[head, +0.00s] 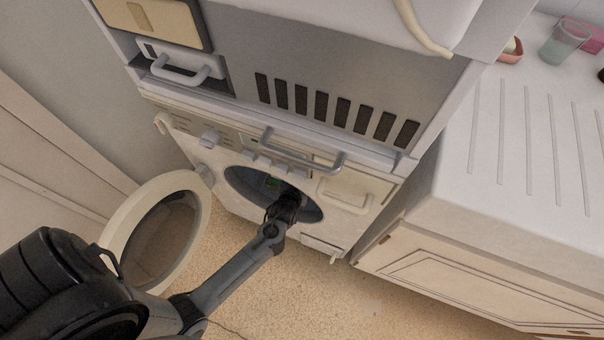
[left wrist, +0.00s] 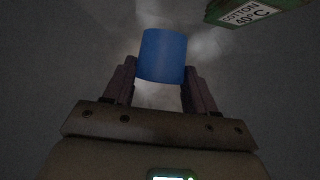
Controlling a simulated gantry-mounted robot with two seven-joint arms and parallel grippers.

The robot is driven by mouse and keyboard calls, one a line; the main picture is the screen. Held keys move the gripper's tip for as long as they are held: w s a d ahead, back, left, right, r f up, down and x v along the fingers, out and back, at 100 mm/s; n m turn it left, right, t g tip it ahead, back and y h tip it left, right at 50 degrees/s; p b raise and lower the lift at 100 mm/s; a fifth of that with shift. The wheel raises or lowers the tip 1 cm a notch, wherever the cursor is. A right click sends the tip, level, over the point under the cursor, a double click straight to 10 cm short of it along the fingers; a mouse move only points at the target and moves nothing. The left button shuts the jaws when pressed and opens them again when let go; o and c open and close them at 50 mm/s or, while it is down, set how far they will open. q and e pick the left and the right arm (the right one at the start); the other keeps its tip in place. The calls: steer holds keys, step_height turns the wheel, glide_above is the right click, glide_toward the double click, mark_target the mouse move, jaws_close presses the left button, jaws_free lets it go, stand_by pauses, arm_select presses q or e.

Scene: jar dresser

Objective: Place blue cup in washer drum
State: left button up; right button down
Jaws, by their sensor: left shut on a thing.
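The washer (head: 225,160) stands with its round door (head: 155,235) swung open to the left. My left arm reaches into the dark drum opening (head: 238,182), and my left gripper (head: 285,205) is at or inside it in the head view. In the left wrist view the blue cup (left wrist: 161,55) is between the fingers of my left gripper (left wrist: 160,82), which is shut on it. Dim grey surfaces surround the cup there. The cup is hidden in the head view. My right gripper is in neither view.
A green box labelled "COTTON 40°C" (left wrist: 255,12) is at the upper right of the left wrist view. A white counter (head: 500,170) stands right of the washer, with a clear cup (head: 563,42) on it. A vented grey appliance (head: 330,70) sits above the washer. The floor (head: 300,290) is clear.

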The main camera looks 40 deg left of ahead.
arm_select(q)
steer(key=f+b, duration=0.1)
steer(key=f, duration=0.1)
steer(key=f+b, duration=0.2)
steer(key=f, duration=0.1)
steer(key=shift+s+d+f, duration=0.1)
steer(key=shift+s+f, duration=0.25)
steer(key=shift+w+f+b, duration=0.1)
steer(key=shift+f+b, duration=0.25)
step_height(320, 180, down, 3)
steer(key=shift+f+b, duration=0.15)
steer(key=shift+b, duration=0.95)
steer(key=o, duration=1)
steer(key=shift+o, duration=0.2)
